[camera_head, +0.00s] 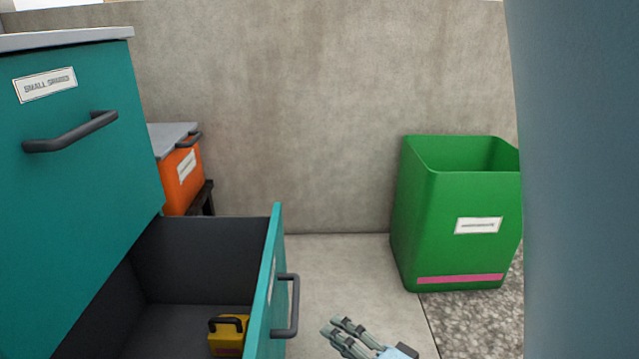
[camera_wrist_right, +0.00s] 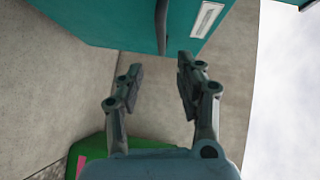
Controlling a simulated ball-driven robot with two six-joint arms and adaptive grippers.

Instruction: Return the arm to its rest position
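My right gripper (camera_head: 332,326) shows at the bottom of the head view, just right of the open drawer's handle and apart from it. In the right wrist view its two fingers (camera_wrist_right: 158,68) stand apart with nothing between them. The rest of the right arm is mostly out of the head view. My left gripper is not in view.
A teal cabinet (camera_head: 75,150) stands at the left. Its lower drawer (camera_head: 265,290) is open, with a yellow item (camera_head: 228,336) inside. An orange bin (camera_head: 180,175) is behind. A green bin (camera_head: 445,235) stands right, against the concrete wall (camera_head: 300,110). Floor between is clear.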

